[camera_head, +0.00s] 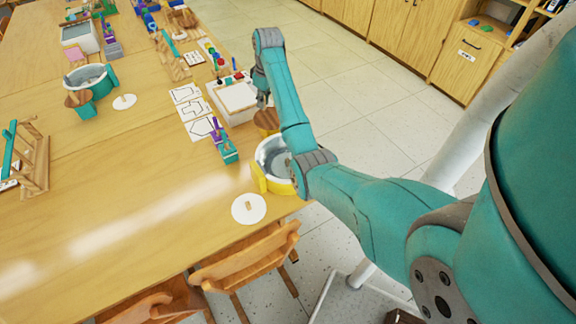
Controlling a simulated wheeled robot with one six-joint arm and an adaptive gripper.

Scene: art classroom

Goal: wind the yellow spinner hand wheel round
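The yellow spinner (260,180) stands at the table's right edge, a round yellow tub with a grey metallic inside. Its wooden hand wheel (266,118) is a brown disc at the tub's far side. My arm passes over the spinner's right part and hides some of it. My gripper (263,102) points down just above the hand wheel. Its fingers are small and dark here, and I cannot tell whether they touch the wheel or are open or shut.
A white disc (249,208) lies on the table (150,190) in front of the spinner. A purple and teal clamp (225,147) and a white tray (236,97) stand close by. A teal spinner (103,83) is farther left. Wooden chairs (245,257) stand at the near edge.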

